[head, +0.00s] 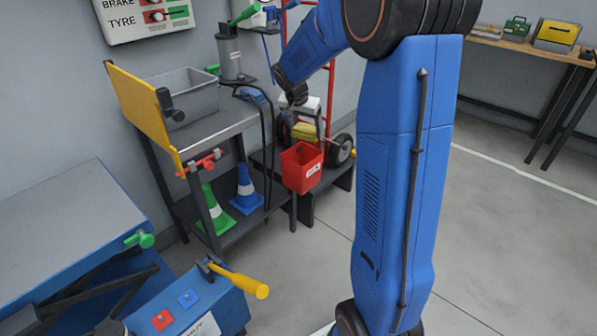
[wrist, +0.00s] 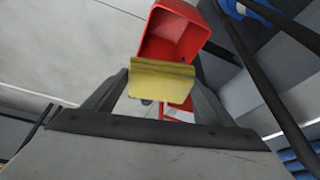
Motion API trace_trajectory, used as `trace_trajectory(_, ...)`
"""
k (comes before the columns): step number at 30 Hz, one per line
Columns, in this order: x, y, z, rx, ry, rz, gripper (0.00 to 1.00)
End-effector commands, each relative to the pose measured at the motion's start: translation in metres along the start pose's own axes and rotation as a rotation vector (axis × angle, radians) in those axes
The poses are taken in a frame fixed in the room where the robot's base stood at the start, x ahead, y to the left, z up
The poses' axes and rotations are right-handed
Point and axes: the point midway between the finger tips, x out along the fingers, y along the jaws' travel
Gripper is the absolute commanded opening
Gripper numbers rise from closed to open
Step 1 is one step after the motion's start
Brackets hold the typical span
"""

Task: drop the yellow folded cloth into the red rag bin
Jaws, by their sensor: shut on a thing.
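The yellow folded cloth (wrist: 162,82) is pinched between the two fingers of my gripper (wrist: 155,95) in the wrist view. In the head view the cloth (head: 305,131) shows just above the red rag bin (head: 302,168), below my gripper (head: 305,112). The red bin (wrist: 172,38) also shows in the wrist view, its open inside facing the camera just beyond the cloth. The cloth overlaps the bin's near edge in that view. In the head view the cloth appears over the back of the bin, apart from its opening. The bin hangs or stands upright beside the bench; its support is unclear.
A metal bench (head: 215,125) with a grey tub (head: 185,95) and a yellow panel (head: 140,110) stands left of the bin. A red hand truck with a black wheel (head: 341,150) is behind it. Green and blue cones (head: 246,190) sit below. Floor at right is clear.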

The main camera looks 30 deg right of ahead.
Motion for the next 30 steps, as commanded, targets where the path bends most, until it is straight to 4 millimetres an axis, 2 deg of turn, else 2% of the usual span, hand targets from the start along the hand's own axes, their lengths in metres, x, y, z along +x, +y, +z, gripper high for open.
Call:
trace_trajectory(3, 0.013, 0.000, 0.005, 0.000, -0.002, 0.001, 0.53)
trace_trajectory(9, 0.025, 0.000, 0.011, 0.000, 0.000, -0.001, 0.53)
trace_trajectory(21, 0.030, 0.000, 0.013, 0.000, 0.000, 0.000, 0.53)
trace_trajectory(22, 0.030, 0.000, 0.013, 0.000, 0.000, -0.001, 0.80)
trace_trajectory(24, 0.030, 0.000, 0.013, 0.000, 0.000, -0.001, 0.97)
trace_trajectory(25, 0.030, 0.000, 0.013, 0.000, 0.000, -0.001, 0.99)
trace_trajectory(30, 0.030, 0.000, 0.013, 0.000, 0.000, -0.001, 0.99)
